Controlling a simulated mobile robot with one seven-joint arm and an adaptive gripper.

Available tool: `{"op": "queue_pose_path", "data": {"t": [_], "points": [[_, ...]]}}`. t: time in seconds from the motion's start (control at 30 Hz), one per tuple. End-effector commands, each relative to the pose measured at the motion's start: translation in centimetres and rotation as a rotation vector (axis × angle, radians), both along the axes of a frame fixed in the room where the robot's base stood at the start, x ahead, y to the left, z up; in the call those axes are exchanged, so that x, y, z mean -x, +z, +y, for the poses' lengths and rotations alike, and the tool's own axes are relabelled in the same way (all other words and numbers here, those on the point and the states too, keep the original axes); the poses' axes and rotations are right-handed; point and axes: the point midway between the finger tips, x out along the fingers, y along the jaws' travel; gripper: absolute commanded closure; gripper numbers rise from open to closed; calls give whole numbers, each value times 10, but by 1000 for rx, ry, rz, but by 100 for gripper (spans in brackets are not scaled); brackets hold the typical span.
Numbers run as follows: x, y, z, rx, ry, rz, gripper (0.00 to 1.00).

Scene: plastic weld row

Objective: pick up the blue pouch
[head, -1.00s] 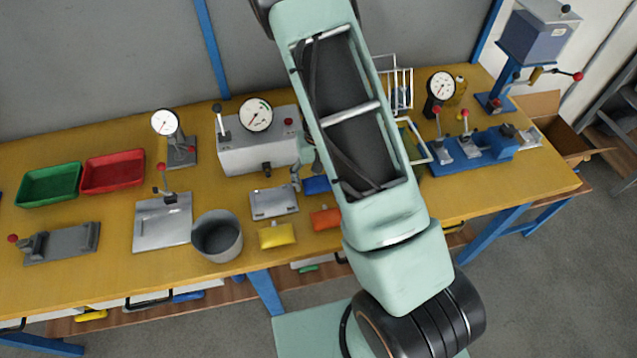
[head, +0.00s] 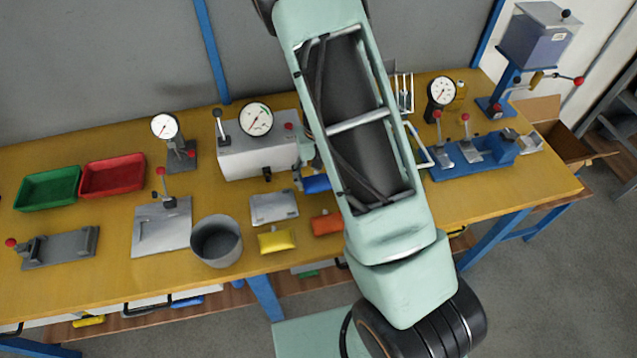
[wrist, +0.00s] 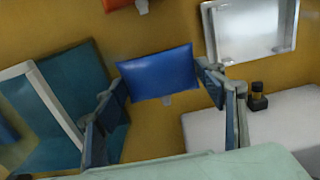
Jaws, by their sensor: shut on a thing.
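The blue pouch (wrist: 158,72) lies across the space between my two fingertips in the wrist view. My gripper (wrist: 163,80) is shut on it, one finger at each short side. In the head view the pouch (head: 316,184) is partly hidden behind my arm, with a grey finger (head: 298,180) at its left. I cannot tell whether it touches the table or is slightly above it.
An orange pouch (head: 326,223) and a yellow pouch (head: 277,241) lie nearby. A metal plate (head: 273,206), a grey bucket (head: 216,241) and a gauge box (head: 258,150) stand close. A white-framed teal item (wrist: 65,105) is beside my gripper.

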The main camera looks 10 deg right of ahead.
Motion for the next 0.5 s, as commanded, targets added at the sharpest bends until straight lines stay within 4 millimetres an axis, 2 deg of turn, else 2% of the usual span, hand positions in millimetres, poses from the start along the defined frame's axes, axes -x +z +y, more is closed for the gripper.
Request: {"op": "queue_pose_path", "data": {"t": [0.5], "points": [[50,63,1,-2,0,-3,54]]}}
